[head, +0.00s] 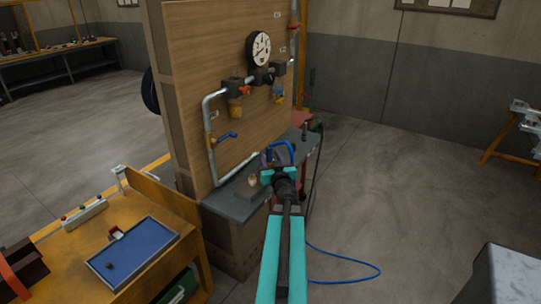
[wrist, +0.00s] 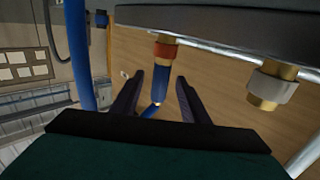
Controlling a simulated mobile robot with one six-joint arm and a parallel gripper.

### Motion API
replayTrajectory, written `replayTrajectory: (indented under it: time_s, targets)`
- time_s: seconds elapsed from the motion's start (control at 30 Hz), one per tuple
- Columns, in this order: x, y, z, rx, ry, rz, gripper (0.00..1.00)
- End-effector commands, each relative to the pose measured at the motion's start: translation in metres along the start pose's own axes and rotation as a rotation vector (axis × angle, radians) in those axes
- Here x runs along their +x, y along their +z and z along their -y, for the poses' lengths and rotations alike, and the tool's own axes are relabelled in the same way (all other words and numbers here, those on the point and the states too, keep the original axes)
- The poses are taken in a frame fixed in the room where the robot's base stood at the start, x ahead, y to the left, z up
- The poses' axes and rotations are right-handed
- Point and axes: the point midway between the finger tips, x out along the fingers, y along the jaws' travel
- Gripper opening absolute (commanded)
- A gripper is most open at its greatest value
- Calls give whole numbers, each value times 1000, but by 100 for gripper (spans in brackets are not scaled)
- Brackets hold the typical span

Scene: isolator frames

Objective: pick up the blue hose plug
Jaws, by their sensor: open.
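In the wrist view, a blue cylindrical piece (wrist: 161,82), which looks like the blue hose plug, hangs below a brass fitting with a red collar (wrist: 165,51). My gripper (wrist: 172,74) is open, its two dark fingers on either side of the blue piece. A gap shows on the right finger's side; whether the left finger touches cannot be told. In the head view my gripper (head: 277,157) is over the grey bench top by the panel, near a blue loop of hose (head: 287,149). The plug itself cannot be made out there.
A second brass fitting with a pale ring (wrist: 269,87) is right of my fingers. A blue hose (wrist: 80,50) runs at left. The wooden panel (head: 195,90) carries pipes and a gauge (head: 259,50). A small brass part (head: 252,181) stands on the bench.

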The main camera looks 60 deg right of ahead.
Motion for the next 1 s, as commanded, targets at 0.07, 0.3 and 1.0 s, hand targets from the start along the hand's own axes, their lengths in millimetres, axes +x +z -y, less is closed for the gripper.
replayTrajectory:
  time_s: [0.07, 0.3, 1.0]
  targets:
    - [1, 0, 0, 0, 0, 0, 41]
    - [13, 0, 0, 0, -1, 0, 41]
    - [52, 1, 1, 0, -1, 0, 41]
